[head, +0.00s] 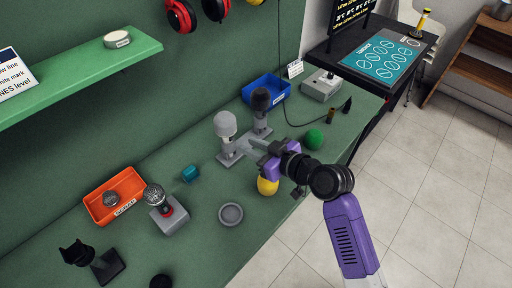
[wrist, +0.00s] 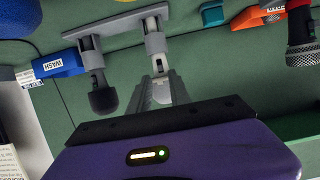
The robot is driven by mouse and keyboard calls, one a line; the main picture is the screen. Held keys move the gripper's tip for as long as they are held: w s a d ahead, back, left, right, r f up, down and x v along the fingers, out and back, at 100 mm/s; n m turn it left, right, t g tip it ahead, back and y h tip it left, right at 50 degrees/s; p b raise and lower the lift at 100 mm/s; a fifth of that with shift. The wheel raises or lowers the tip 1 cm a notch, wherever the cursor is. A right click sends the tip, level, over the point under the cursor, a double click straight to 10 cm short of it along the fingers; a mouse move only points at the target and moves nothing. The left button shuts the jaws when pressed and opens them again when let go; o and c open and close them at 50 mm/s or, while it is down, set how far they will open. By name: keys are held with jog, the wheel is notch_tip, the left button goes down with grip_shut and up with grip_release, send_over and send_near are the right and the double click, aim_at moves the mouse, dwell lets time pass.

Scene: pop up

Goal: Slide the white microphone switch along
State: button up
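The white microphone (head: 225,124) stands upright, pale-headed, on a grey stand on the green bench. In the wrist view, which is upside down, its pale body (wrist: 155,43) shows beyond my fingers, and its head is partly hidden. I cannot tell whether a finger touches the microphone.
A dark-headed microphone (head: 260,100) stands close behind, by a blue WASH tray (head: 266,88). A green ball (head: 313,139) and yellow ball (head: 267,187) lie near my gripper. An orange tray (head: 103,211), another microphone (head: 154,195) and a grey disc (head: 231,214) are at left and front.

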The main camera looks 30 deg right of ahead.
aim_at(231, 140)
jog(key=b+x, duration=0.2)
jog(key=x, duration=0.4)
jog(key=shift+w, duration=0.15)
grip_shut()
jog(key=shift+f+b, duration=0.35)
jog(key=shift+f, duration=0.15)
jog(key=shift+o, duration=1)
grip_release()
jog(key=v, duration=0.8)
